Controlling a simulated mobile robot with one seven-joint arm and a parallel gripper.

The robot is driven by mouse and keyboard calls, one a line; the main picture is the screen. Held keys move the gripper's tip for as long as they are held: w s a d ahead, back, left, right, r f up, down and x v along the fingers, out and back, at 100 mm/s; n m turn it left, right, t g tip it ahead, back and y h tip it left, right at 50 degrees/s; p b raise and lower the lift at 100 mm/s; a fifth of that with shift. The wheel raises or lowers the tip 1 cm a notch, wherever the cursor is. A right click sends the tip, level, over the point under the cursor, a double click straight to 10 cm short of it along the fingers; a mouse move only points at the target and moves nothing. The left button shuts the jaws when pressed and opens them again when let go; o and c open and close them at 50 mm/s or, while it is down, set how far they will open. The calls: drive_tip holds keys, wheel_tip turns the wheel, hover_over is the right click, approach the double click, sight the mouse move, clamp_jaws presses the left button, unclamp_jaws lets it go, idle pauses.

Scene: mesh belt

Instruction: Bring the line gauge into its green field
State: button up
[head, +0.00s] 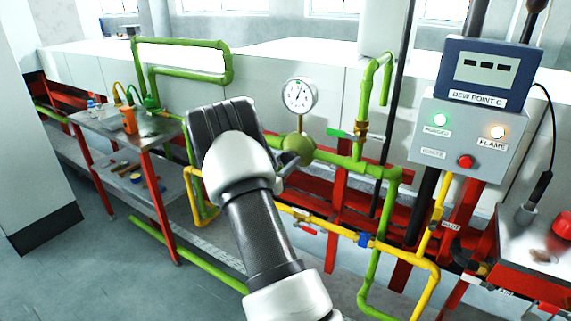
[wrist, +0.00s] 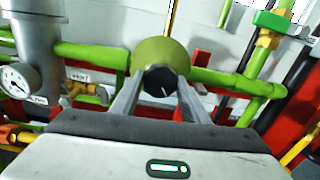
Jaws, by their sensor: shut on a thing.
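The line gauge (head: 299,95), a round white dial on a stem, stands above a green ball-shaped regulator body (head: 300,147) on the green pipe. Its needle and coloured field are too small to read. In the wrist view the regulator body (wrist: 160,55) carries a black knob (wrist: 161,80) with a white mark on its face. My gripper (wrist: 160,94) is shut on this knob, one finger on each side. In the head view my gripper (head: 287,164) reaches the regulator from the left, and my arm hides the knob there.
A control box (head: 465,135) with lit green and amber lamps and a red button stands right, below a "DEW POINT C" display (head: 490,72). A green-handled valve (head: 352,134) sits right of the regulator. Another gauge (wrist: 18,80) is left in the wrist view.

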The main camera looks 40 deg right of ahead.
drive_tip(key=m+b, duration=0.2)
drive_tip(key=b, duration=0.1)
drive_tip(key=shift+f+m, duration=0.25)
drive_tip(key=shift+m, duration=0.05)
drive_tip(key=m+b, duration=0.2)
drive_tip(key=b, duration=0.1)
drive_tip(key=shift+r, duration=0.15)
drive_tip(key=shift+r+m+b, duration=0.15)
drive_tip(key=shift+m+b, duration=0.15)
drive_tip(key=o, duration=1.1)
drive_tip(key=shift+c, duration=0.2)
drive_tip(key=shift+a, duration=0.1)
drive_tip(key=p+v, duration=0.1)
drive_tip(key=v, duration=1.6)
